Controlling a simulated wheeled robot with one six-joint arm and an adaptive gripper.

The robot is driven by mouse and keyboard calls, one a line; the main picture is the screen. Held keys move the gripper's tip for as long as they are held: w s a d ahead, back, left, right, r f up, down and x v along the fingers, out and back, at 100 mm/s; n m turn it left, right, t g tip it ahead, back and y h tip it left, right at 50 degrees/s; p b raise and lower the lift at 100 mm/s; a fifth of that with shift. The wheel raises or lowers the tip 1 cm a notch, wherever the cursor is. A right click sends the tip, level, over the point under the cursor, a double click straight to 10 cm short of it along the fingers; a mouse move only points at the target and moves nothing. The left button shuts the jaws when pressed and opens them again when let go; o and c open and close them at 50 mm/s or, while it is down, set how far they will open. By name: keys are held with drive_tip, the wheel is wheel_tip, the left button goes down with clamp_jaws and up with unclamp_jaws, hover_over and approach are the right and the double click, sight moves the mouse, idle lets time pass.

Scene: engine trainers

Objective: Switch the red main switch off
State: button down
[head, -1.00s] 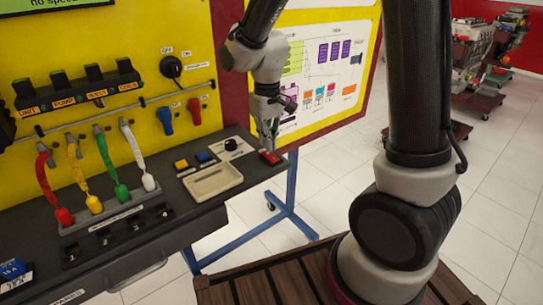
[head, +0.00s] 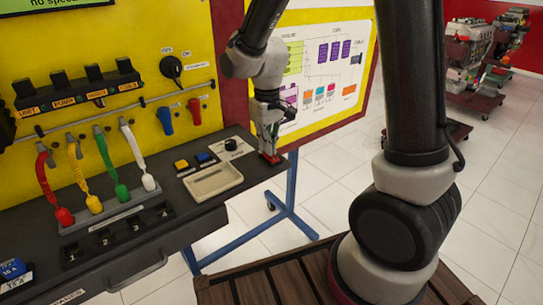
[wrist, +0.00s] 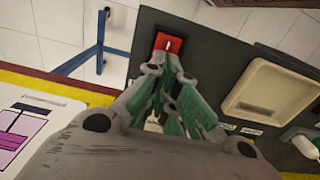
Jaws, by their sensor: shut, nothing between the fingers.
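The red main switch (head: 270,158) is a small red rocker at the right end of the dark bench shelf. In the wrist view the red switch (wrist: 168,42) sits in a dark frame, with a small white mark on its face. My gripper (head: 267,150) is right over the switch, pointing down, with its fingers shut and empty. In the wrist view the closed fingertips (wrist: 170,54) are at the near edge of the switch and hide part of it. I cannot tell for sure whether they touch it.
A cream tray (head: 190,190) lies left of the switch. Yellow (head: 181,165) and blue (head: 202,157) buttons and a round black knob (head: 231,145) stand behind it. The yellow panel (head: 130,30) rises at the back. A blue stand (head: 291,185) and open floor are to the right.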

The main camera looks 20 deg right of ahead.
drive_tip(key=shift+f, duration=0.4)
drive_tip(key=shift+r, duration=3.5)
